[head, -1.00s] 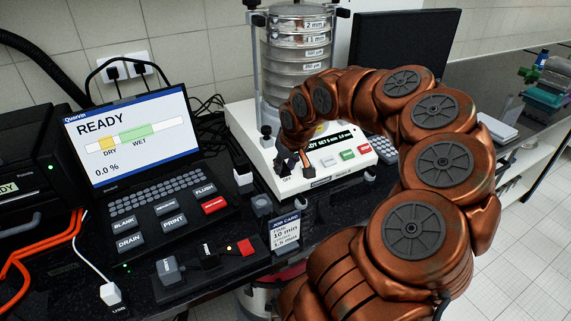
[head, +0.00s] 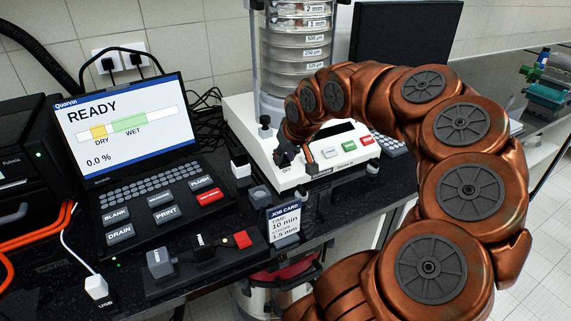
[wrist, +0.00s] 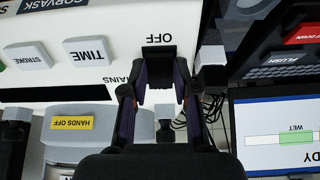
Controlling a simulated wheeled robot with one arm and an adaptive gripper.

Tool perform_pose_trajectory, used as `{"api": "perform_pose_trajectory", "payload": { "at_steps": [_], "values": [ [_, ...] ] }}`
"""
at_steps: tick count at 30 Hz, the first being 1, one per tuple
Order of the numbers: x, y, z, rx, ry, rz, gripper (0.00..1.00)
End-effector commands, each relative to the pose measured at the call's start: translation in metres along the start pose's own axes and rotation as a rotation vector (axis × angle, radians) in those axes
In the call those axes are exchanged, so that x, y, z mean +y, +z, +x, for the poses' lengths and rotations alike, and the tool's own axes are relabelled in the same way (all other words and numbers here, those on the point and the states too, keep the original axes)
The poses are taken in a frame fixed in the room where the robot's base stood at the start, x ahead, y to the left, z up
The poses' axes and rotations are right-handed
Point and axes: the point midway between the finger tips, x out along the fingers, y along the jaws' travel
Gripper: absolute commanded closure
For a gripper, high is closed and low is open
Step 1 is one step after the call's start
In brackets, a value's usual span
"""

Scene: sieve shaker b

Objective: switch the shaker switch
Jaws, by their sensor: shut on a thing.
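The sieve shaker (head: 236,112) has a white base with a tall stack of metal sieves. Its dark display (head: 325,133) shows no lit text; the display is also dark in the wrist view (wrist: 55,94). My gripper (head: 291,157) is at the left front of the base and hides the mains switch in the head view. In the wrist view, my gripper (wrist: 159,76) has its fingers on both sides of the black mains switch (wrist: 158,58) and is shut on it. The OFF label beside the switch reads upside down. Part of the MAINS label is covered.
White, green and red buttons (head: 348,146) lie right of my gripper. A laptop-like analyser (head: 125,125) reading READY stands at the left. A job card (head: 284,226) and a small box with a red button (head: 243,239) are in front. The counter is crowded.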

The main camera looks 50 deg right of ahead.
Motion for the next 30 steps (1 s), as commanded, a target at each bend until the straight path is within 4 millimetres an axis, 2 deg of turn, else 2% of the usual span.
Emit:
{"api": "perform_pose_trajectory", "payload": {
  "at_steps": [3,15,29,30],
  "values": [
    [0.0004,0.0024,0.0045,0.038,0.002,-0.001,1.00],
    [0.0004,0.0042,0.0021,0.144,0.003,-0.002,1.00],
    [0.0002,0.0026,-0.0012,0.160,0.002,-0.001,1.00],
    [0.0002,0.0026,-0.0012,0.160,0.002,-0.001,0.67]
  ]
}}
